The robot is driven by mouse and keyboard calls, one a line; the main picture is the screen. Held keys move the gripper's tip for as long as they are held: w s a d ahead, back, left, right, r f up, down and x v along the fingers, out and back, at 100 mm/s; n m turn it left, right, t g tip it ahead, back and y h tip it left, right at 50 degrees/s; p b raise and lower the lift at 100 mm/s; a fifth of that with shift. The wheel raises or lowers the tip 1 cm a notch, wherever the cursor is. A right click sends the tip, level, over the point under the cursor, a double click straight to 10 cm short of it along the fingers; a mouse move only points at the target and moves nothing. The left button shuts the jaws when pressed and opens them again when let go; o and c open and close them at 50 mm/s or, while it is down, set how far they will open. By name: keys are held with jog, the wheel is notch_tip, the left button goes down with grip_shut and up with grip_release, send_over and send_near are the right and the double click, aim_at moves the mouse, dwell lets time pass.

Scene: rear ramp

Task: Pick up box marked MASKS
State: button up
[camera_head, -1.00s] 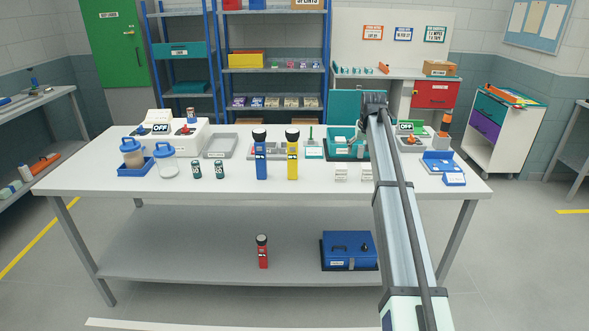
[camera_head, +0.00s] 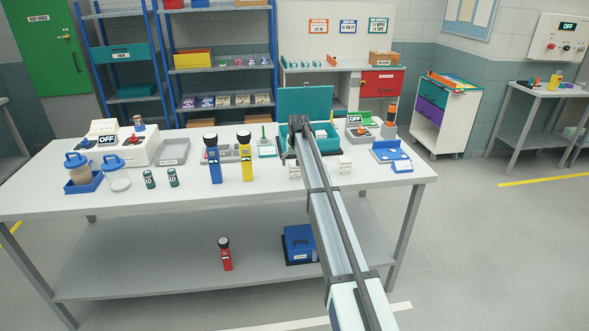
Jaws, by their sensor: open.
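I cannot read the word MASKS on any box in the head view. Small labelled boxes (camera_head: 224,101) stand in a row on the lower shelf of the blue rack, some purple or blue and some pale. Smaller coloured packs (camera_head: 239,62) sit on the shelf above. Their print is too small to read. My arm reaches forward over the right part of the table, its dark far end in front of the open teal case (camera_head: 304,100). I cannot make out my gripper or its fingers; that end of the arm hides it.
The white table (camera_head: 190,205) carries blue and yellow torches (camera_head: 246,157), two dark cans (camera_head: 149,179), blue-lidded jars and a grey tray (camera_head: 173,152). A red torch (camera_head: 225,255) and blue toolbox (camera_head: 299,243) are on its lower shelf. Open floor lies to the right.

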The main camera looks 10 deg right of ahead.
aim_at(294, 168)
jog(key=shift+p+x, duration=1.3)
jog(key=shift+x, duration=1.45)
jog(key=shift+s, duration=0.1)
jog(key=c, duration=1.3)
